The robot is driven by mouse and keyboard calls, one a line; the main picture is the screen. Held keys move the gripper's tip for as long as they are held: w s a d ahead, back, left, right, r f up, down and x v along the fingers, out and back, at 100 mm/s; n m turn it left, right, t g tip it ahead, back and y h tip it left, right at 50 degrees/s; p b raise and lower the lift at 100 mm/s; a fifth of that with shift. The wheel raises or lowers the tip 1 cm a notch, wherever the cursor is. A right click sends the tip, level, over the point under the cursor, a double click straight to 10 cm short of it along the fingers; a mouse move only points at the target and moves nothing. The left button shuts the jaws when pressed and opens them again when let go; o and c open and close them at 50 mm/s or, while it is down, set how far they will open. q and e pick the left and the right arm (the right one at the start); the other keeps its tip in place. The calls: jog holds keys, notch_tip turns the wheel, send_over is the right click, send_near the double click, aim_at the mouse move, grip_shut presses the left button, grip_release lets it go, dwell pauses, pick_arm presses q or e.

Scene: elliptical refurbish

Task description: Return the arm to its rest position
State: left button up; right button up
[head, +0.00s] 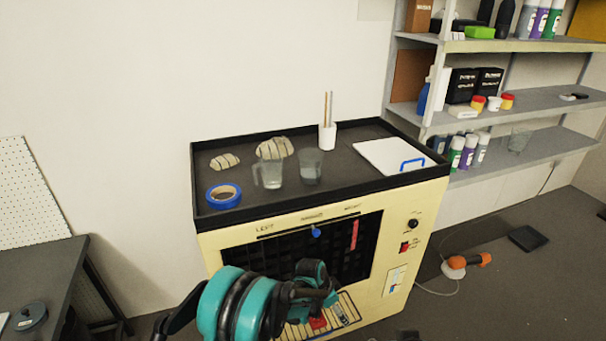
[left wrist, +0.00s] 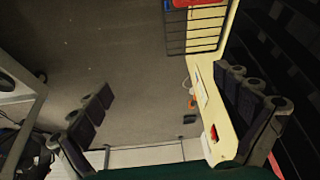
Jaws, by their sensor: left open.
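My left arm shows in the head view as teal and black links in front of the lower part of a cream cabinet (head: 231,252). Its fingers cannot be made out clearly there. The cabinet's cream side (left wrist: 212,105) shows close to the right finger in that view. My right gripper is in neither view.
On the cabinet's black-rimmed top stand blue tape (head: 223,195), two clear cups (head: 310,166), striped stones (head: 275,147), a white holder (head: 327,138) with sticks and a white board (head: 385,155). Shelves (head: 560,143) stand right, a dark table (head: 35,270) left. An orange tool (head: 470,260) lies on the floor.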

pick_arm(q)
jog(key=s+a+r+n+t+y, duration=0.1)
jog(key=s+a+r+n, duration=0.25)
jog(key=a+r, duration=0.5)
jog(key=s+a+r+n+t, duration=0.2)
jog(key=s+a+r, duration=0.3)
jog(key=r, duration=0.6)
jog(key=s+a+r+n+t+y, duration=0.1)
jog(key=s+a+r+n, duration=0.1)
jog(key=s+a, duration=0.5)
jog(key=s+a+r+n+t+y, duration=0.1)
jog(key=s+a+r+n+y, duration=0.1)
jog(key=s+a+n, duration=0.3)
jog(key=s+a, duration=0.2)
jog(key=s, duration=0.2)
jog(key=shift+s+a+r, duration=0.3)
jog(key=shift+s+r, duration=0.05)
